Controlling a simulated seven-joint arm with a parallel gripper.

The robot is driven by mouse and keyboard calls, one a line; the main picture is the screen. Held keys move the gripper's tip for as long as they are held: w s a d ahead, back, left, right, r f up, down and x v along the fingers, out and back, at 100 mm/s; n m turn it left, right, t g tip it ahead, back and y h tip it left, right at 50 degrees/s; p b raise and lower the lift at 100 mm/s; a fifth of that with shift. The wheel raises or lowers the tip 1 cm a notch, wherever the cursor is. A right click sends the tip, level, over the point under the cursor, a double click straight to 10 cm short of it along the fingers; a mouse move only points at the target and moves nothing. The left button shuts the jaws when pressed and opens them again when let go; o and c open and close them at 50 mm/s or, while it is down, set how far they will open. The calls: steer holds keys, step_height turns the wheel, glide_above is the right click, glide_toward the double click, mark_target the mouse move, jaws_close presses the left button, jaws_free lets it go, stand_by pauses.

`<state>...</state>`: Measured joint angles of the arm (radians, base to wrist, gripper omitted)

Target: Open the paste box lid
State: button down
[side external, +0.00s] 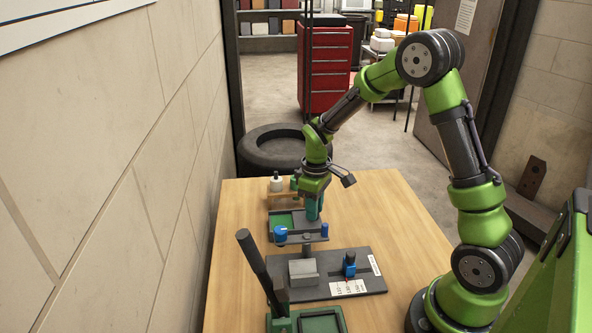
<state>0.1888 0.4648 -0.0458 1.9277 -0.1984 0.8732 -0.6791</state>
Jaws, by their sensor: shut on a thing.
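I cannot tell for sure which thing is the paste box. A dark green box-like thing (318,321) stands at the near edge of the table, partly cut off by the picture, with a long dark handle (256,265) rising beside it. A flat dark tray (263,238) with a green inside lies farther back. My gripper (313,199) points down at the right side of this tray. It is shut on an upright teal piece (312,209), which looks like a cylinder. The fingertips are too small to make out.
A dark plate (328,272) holds a grey block (303,271) and a blue part (349,263). Blue pieces (280,235) stand by the tray. A wooden rack (283,200) with a white bottle (276,182) is behind. The table's right side (385,215) is bare.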

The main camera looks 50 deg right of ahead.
steer(key=shift+d, duration=0.1)
steer(key=c, duration=0.9)
jaws_free()
step_height(320, 180, up, 17)
steer(key=shift+f, duration=0.1)
steer(key=s+a+r+m+t, duration=0.1)
steer(key=s+a+m+t, duration=0.1)
steer(key=s+a, duration=0.2)
steer(key=s+a+r+m+t+y, duration=0.1)
steer(key=s+a+m+t, duration=0.1)
steer(key=s+a, duration=0.2)
steer(key=s+a+r+m+t+y, duration=0.1)
steer(key=s+a+m+t, duration=0.1)
steer(key=s, duration=0.5)
steer(key=shift+a+r+t, duration=0.2)
steer(key=shift+a+t, duration=0.4)
steer(key=shift+a, duration=0.6)
